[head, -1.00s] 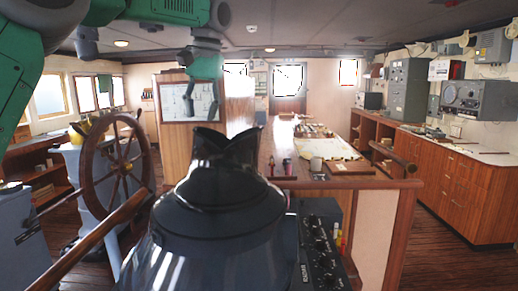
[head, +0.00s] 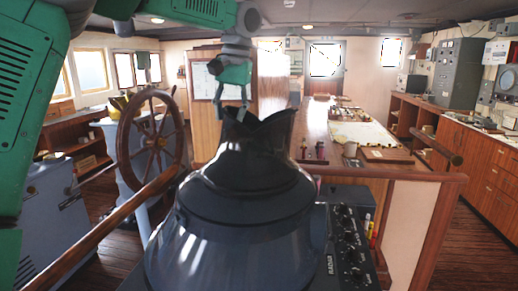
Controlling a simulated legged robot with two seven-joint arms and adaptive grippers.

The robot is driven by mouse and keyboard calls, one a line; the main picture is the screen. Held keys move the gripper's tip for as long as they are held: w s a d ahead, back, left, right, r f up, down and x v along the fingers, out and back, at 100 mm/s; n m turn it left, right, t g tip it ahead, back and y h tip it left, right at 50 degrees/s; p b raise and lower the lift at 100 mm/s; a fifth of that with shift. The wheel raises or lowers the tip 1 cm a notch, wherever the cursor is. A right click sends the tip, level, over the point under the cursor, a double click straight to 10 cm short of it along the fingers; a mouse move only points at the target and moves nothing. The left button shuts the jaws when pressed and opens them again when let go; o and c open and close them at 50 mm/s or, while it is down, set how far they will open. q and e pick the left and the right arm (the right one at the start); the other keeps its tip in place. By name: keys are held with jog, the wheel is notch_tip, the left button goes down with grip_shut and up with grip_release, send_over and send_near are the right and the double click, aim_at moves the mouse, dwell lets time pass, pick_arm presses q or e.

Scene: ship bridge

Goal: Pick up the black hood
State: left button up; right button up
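The black hood (head: 243,205) stands upright in the middle of the head view, a glossy dark cone with a wide base and a notched, flared top. It sits on the radar console (head: 345,245). My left gripper (head: 232,108) hangs down from my green arm at the hood's top rim. Its two fingers are apart with nothing seen between them. The fingertips overlap the rim in the picture; whether they touch it or are behind it I cannot tell. My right gripper is not in view.
A wooden ship's wheel (head: 152,145) stands to the left of the hood. A wooden rail (head: 120,225) runs diagonally at the lower left. A chart table (head: 320,125) lies behind on the right, with cabinets (head: 475,150) along the right wall.

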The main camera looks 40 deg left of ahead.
aim_at(225, 129)
pick_arm(q)
jog(key=a+f, duration=0.1)
jog(key=f, duration=0.1)
jog(key=s+a+f, duration=0.1)
jog(key=a+f, duration=0.1)
jog(key=shift+a+f, duration=0.2)
jog(key=shift+f, duration=0.05)
jog(key=shift+w+d, duration=0.1)
jog(key=shift+d, duration=0.35)
jog(key=shift+d+r, duration=0.25)
jog(key=shift+d, duration=0.5)
grip_shut()
jog(key=shift+d+r, duration=0.15)
jog(key=shift+d, duration=0.05)
jog(key=shift+a, duration=0.15)
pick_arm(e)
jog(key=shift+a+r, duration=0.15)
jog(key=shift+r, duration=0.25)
